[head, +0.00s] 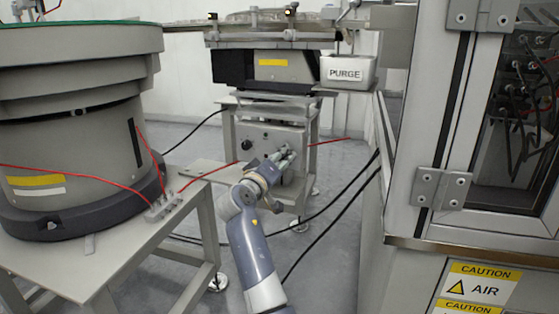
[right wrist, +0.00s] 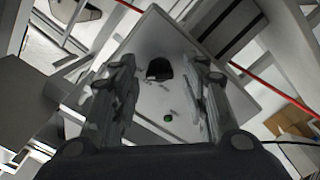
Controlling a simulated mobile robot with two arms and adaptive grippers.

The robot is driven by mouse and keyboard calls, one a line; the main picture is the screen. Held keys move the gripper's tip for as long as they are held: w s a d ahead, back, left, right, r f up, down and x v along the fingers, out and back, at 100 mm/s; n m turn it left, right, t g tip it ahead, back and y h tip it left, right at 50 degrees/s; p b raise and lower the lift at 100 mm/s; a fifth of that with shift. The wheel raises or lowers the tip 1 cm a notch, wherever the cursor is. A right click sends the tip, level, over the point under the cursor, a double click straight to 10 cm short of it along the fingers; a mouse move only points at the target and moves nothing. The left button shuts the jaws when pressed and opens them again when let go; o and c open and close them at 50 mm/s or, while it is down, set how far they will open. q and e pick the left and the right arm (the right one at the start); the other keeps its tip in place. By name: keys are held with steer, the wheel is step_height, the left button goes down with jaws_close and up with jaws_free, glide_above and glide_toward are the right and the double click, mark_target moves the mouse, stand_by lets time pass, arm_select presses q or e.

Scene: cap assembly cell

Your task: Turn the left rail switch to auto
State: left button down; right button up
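A grey control box (head: 270,135) sits under the rail feeder in the head view. A black rotary switch knob (head: 246,145) shows on the left of its face. In the right wrist view, a black knob (right wrist: 158,69) stands on the pale panel (right wrist: 155,35), with small labels and a green button or lamp (right wrist: 168,118) below it. My right gripper (head: 285,156) is in front of the box, right of the knob in the head view. In the right wrist view its two fingers (right wrist: 165,80) are apart, with the knob seen between them and no contact visible. The knob's setting is unclear. My left gripper is out of view.
A large bowl feeder (head: 75,115) stands on a table at left. A PURGE box (head: 347,72) juts out at upper right. A framed cabinet (head: 425,130) fills the right side. Red and black cables cross near the box.

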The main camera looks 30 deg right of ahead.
steer(key=v, duration=0.7)
steer(key=shift+a, duration=0.3)
steer(key=shift+s, duration=0.15)
